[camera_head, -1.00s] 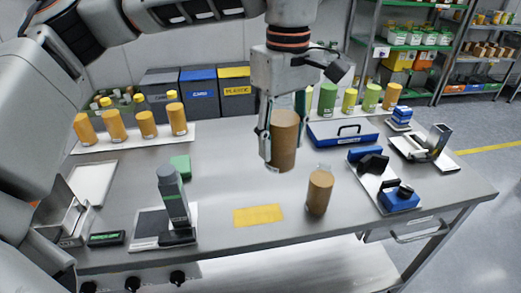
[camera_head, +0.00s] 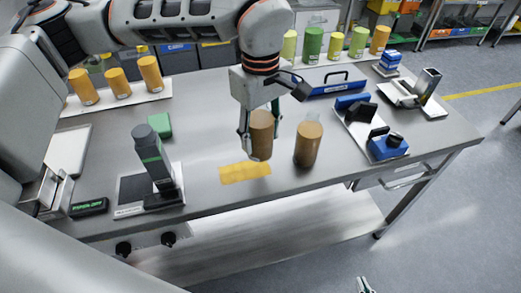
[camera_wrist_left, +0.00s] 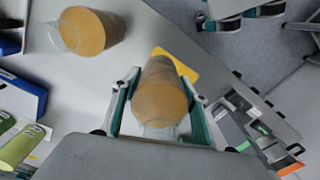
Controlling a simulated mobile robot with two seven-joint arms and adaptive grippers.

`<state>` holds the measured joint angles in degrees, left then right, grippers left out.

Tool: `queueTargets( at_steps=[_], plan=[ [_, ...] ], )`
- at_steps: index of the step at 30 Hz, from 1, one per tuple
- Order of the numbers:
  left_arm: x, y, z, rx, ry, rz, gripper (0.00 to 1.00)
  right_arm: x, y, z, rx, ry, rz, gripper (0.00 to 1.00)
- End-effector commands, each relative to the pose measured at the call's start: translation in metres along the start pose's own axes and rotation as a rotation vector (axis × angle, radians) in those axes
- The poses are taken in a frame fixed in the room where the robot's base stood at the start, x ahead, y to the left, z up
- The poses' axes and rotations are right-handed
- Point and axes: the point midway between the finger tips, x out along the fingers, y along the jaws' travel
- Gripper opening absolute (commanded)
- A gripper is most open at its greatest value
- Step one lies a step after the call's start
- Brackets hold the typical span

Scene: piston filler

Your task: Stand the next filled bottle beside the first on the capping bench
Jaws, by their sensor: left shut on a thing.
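My left gripper (camera_head: 260,130) is shut on a filled brown bottle (camera_head: 262,143), held upright behind the yellow mat (camera_head: 245,172). I cannot tell whether its base touches the bench. The first brown bottle (camera_head: 308,145) stands upright just to its right, with a gap between them. In the left wrist view the held bottle (camera_wrist_left: 160,98) is between the fingers, and the first bottle (camera_wrist_left: 85,32) is at upper left. Part of my right gripper (camera_head: 365,286) shows at the bottom edge, off the bench; its opening is unclear.
Orange bottles (camera_head: 118,83) stand on a white tray at back left. A dark upright device (camera_head: 152,160) stands left of the mat. A blue tool (camera_head: 388,147) on a plate lies to the right. Green bottles (camera_head: 312,44) stand behind. Bare bench surrounds the two brown bottles.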

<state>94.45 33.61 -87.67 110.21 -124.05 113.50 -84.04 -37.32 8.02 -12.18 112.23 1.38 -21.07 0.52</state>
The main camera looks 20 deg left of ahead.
Motion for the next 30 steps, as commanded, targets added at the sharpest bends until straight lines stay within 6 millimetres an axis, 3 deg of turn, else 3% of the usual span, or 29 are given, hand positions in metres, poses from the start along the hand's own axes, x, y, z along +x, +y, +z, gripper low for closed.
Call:
queueTargets(
  at_steps=[8, 16, 28, 29, 30],
  plan=[
    [0.019, 0.000, 0.000, 0.000, 0.000, 0.002, 0.09, 0.000, 0.002, -0.007, -0.002, 0.013, 0.003, 0.00],
    [0.054, 0.000, 0.000, 0.001, -0.001, 0.000, 0.09, 0.001, 0.002, -0.005, -0.003, 0.010, 0.003, 0.00],
    [0.060, 0.001, 0.000, 0.000, 0.001, 0.002, 0.09, 0.002, 0.002, -0.002, -0.004, 0.005, 0.003, 0.00],
    [0.060, 0.000, 0.000, 0.000, 0.000, 0.001, 0.46, 0.002, 0.002, -0.002, -0.004, 0.006, 0.003, 0.00],
    [0.060, 0.000, 0.000, 0.000, 0.001, 0.001, 0.56, 0.002, 0.002, -0.002, -0.004, 0.006, 0.003, 0.00]
  ],
)
